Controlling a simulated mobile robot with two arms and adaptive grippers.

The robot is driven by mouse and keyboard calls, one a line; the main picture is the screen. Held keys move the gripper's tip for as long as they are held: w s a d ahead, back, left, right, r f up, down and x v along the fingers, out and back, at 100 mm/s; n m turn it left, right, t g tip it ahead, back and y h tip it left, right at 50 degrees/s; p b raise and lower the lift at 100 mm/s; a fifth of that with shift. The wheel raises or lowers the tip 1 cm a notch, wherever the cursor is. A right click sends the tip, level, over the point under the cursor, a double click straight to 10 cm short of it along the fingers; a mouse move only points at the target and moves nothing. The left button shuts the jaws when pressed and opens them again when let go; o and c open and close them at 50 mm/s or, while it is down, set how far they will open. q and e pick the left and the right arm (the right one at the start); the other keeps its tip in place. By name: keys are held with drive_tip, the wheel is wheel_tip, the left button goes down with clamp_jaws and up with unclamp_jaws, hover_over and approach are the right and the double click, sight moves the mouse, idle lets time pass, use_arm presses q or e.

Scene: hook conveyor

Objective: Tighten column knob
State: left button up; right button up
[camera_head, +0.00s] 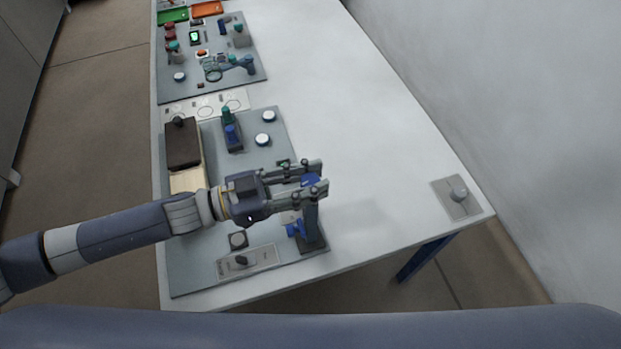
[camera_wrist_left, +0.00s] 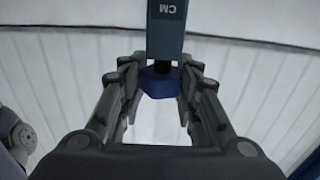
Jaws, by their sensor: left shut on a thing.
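The blue column knob (camera_head: 311,180) sits at the top of a dark upright column (camera_head: 311,222) near the front right corner of the near grey board. My left gripper (camera_head: 316,180) reaches in from the left and is shut on the knob, with a finger on each side of it. In the left wrist view the blue knob (camera_wrist_left: 160,82) lies between the fingertips, and a grey-blue column part (camera_wrist_left: 166,30) marked "CM" stands beyond it. The fingers hide part of the knob. My right gripper is not in view.
The grey board (camera_head: 190,275) also carries a selector switch plate (camera_head: 246,262), a blue part (camera_head: 295,229) low beside the column, and a dark brown block (camera_head: 183,145). A second board (camera_head: 245,85) stands further back.

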use_arm(q)
drive_tip(key=shift+m+g, duration=0.8)
drive_tip(key=shift+g, duration=0.4)
drive_tip(key=shift+m+g+h, duration=0.3)
drive_tip(key=shift+m+g, duration=0.1)
drive_tip(key=shift+g, duration=0.3)
drive_tip(key=o, duration=1.1)
drive_tip(key=shift+a, duration=0.2)
drive_tip(key=a, duration=0.7)
drive_tip(key=s+a, duration=0.1)
drive_tip(key=a, duration=0.3)
drive_tip(key=shift+a, duration=0.3)
